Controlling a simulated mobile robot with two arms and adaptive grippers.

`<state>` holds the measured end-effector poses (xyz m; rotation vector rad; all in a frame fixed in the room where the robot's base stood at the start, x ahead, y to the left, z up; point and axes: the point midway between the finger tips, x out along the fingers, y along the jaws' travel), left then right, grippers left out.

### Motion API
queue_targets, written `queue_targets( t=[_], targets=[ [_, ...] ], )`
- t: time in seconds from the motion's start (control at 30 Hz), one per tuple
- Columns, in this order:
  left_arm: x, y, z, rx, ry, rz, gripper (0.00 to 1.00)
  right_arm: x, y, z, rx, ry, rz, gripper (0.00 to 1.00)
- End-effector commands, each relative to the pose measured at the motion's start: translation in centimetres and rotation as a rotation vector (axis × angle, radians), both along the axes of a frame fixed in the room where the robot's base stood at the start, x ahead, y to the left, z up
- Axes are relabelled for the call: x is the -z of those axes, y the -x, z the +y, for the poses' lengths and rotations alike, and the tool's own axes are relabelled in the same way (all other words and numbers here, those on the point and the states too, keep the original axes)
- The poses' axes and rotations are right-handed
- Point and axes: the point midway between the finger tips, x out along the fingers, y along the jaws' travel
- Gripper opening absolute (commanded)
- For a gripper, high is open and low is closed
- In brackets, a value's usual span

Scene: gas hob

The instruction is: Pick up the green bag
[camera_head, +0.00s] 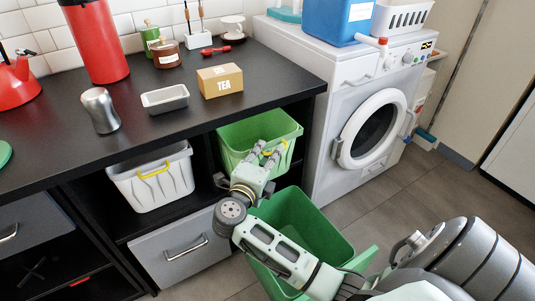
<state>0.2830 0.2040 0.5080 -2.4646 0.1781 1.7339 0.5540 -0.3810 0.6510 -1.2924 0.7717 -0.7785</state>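No soft green bag is plainly visible. A light green basket (236,136) with a yellow handle stands in the open shelf under the black counter, at the middle of the head view. My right gripper (269,152) reaches to its front rim, over the handle, which it partly hides. Its two fingers are apart, with a gap between them; I cannot tell whether they touch the basket. A darker green bin (308,222) stands on the floor below, partly behind my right arm. My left gripper is not in view.
A white basket (151,190) sits in the shelf to the left, above a grey drawer (184,250). A washing machine (330,92) stands to the right. The counter (215,112) holds a tea box (220,81), a grey tray (164,99) and a metal shaker (100,109).

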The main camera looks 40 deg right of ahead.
Motion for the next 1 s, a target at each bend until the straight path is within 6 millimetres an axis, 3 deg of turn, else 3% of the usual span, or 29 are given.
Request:
queue_targets(
  t=[0.27,0.6,0.77,1.0],
  targets=[
    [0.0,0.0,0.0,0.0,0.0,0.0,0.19,0.2,0.0,0.0,0.001,-0.002,0.003,0.35],
    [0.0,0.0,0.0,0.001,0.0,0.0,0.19,0.1,0.2,0.3,0.0,-0.002,0.001,0.35],
    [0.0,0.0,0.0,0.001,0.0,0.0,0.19,0.0,1.4,2.2,-0.001,-0.006,0.001,0.35],
    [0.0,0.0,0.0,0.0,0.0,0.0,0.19,-0.3,4.1,6.6,-0.001,-0.006,0.003,0.35]
  ],
)
